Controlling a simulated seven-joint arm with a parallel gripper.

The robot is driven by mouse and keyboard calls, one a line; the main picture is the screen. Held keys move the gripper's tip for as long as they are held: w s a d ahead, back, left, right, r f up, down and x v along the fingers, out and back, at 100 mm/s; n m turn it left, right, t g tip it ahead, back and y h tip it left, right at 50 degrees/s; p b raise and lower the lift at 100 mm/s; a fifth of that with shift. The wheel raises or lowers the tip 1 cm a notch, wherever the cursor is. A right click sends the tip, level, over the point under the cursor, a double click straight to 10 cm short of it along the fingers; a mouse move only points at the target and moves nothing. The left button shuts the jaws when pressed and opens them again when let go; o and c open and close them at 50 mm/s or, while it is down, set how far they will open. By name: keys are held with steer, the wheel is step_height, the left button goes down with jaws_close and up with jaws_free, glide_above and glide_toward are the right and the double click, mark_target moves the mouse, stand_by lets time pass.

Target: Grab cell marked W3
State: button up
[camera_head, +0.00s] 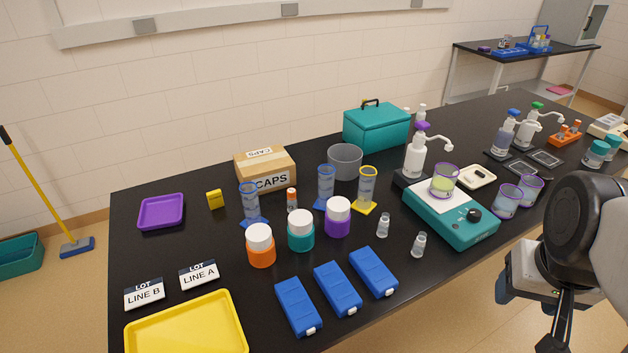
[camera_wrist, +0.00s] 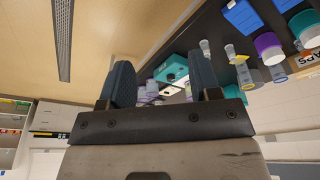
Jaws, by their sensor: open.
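No label reading W3 is legible in either view, so I cannot tell which object is the cell. Three blue blocks with white ends, left (camera_head: 298,306), middle (camera_head: 338,289) and right (camera_head: 373,272), lie along the table's front edge. Two small clear vials, one (camera_head: 383,226) behind the other (camera_head: 419,245), stand right of them. My gripper (camera_wrist: 162,75) is open, with nothing between its fingers in the wrist view. In the head view it is at the lower right, off the table's front edge, apart from all these objects.
Jars with white lids (camera_head: 301,231), blue- and yellow-based cylinders (camera_head: 326,187) and a teal stirrer (camera_head: 451,215) with a beaker crowd the middle. A yellow tray (camera_head: 187,325) is at front left, a purple tray (camera_head: 161,211) behind it. The front left-centre has bare tabletop.

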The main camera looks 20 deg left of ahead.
steer(key=w+a+f+n+h, duration=0.1)
steer(key=w+a+n+h, duration=0.1)
steer(key=w+a+n, duration=0.3)
steer(key=w+a+f+n+h, duration=0.1)
steer(key=w+n+h, duration=0.15)
steer(key=w, duration=0.45)
steer(key=n+t+h, duration=0.2)
steer(key=n+t, duration=0.4)
steer(key=n, duration=1.1)
glide_above(290, 192)
steer(key=s+d, duration=0.5)
steer(key=d, duration=0.9)
step_height(290, 192, down, 9)
steer(key=shift+s+r, duration=0.1)
steer(key=shift+r, duration=0.05)
steer(key=a+f+n+t+y, duration=0.1)
steer(key=a+f+n, duration=0.2)
steer(key=a, duration=0.5)
steer(key=a+f+n+t+y, duration=0.1)
steer(key=a+f+n+t, duration=0.1)
steer(key=a, duration=0.6)
steer(key=shift+s+a+f+n, duration=0.4)
steer(key=shift+f+n, duration=0.4)
steer(key=shift+n, duration=0.35)
steer(key=shift+w+d, duration=0.1)
steer(key=shift+x, duration=1.25)
steer(key=shift+d, duration=0.1)
